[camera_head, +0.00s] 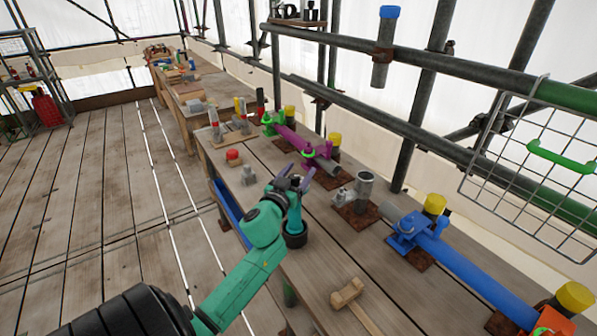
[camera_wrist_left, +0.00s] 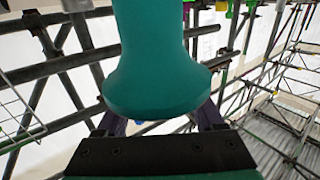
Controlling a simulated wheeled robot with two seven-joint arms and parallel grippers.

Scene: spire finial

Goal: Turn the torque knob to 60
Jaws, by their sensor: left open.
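My left gripper (camera_head: 299,179) is open, with its two dark purple fingers spread above the near side of the workbench. A teal upright piece (camera_head: 294,216) stands just below the fingers, with a dark round base (camera_head: 294,239) on the bench. In the left wrist view a large teal flared shape (camera_wrist_left: 160,70) fills the middle, in front of the fingers. I cannot tell whether it is a tool or part of my arm, or whether anything touches it. No torque knob or scale can be made out. My right gripper is not in view.
A wooden mallet (camera_head: 352,301) lies on the near bench (camera_head: 330,265). A grey upright tube (camera_head: 364,190) on a rusty plate stands right of the gripper. A blue pipe (camera_head: 470,269) and a purple pipe (camera_head: 300,145) lie along the back. Scaffold rails and a wire basket (camera_head: 530,165) border the right.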

